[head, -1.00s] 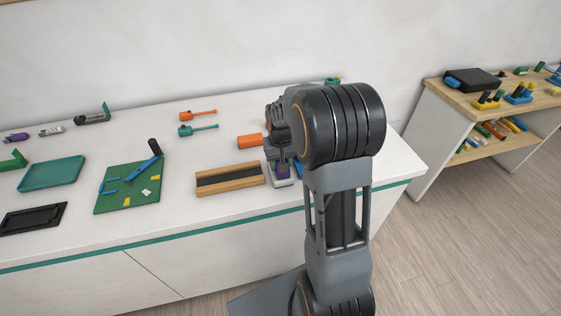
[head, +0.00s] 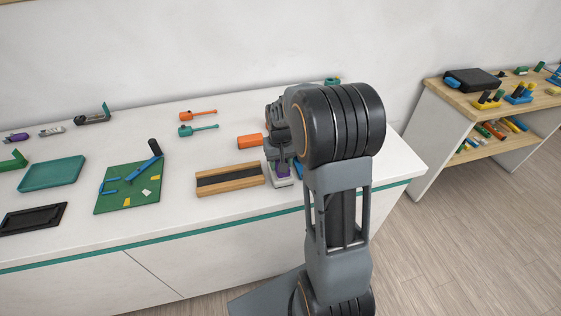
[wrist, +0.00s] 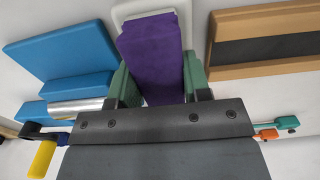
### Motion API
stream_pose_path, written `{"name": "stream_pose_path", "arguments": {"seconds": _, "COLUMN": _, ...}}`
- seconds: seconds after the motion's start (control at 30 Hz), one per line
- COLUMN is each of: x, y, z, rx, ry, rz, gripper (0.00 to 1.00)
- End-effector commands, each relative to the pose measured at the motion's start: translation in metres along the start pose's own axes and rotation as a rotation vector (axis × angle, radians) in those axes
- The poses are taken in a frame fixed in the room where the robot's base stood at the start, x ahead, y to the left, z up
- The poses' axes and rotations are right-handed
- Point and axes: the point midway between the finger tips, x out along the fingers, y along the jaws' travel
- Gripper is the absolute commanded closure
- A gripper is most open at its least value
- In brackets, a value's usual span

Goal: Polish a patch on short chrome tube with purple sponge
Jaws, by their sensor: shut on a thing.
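My gripper (wrist: 152,92) is shut on the purple sponge (wrist: 150,50), with its green-sided fingers on either side of the sponge. In the head view the purple sponge (head: 283,169) shows small below my gripper, over a small pale tray (head: 284,183). In the wrist view the pale tray (wrist: 190,50) shows around the sponge; I cannot tell if they touch. A shiny silver cylinder (wrist: 76,107), which looks like the short chrome tube, lies by the blue holder (wrist: 75,90) left of my gripper. In the head view my arm hides the tube.
A wooden block with a dark strip (head: 230,179) lies close left of my gripper. A green board (head: 128,188) and teal tray (head: 52,173) lie further left. A yellow object (wrist: 42,158) shows in the wrist view.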

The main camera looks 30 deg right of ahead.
Motion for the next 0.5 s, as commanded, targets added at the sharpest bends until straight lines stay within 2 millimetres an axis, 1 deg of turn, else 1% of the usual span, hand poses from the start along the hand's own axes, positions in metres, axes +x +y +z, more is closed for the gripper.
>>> {"name": "stream_pose_path", "arguments": {"seconds": 0.5, "x": -0.043, "y": 0.0, "z": 0.0, "rx": 0.0, "ry": 0.002, "rz": 0.0, "gripper": 0.75}}
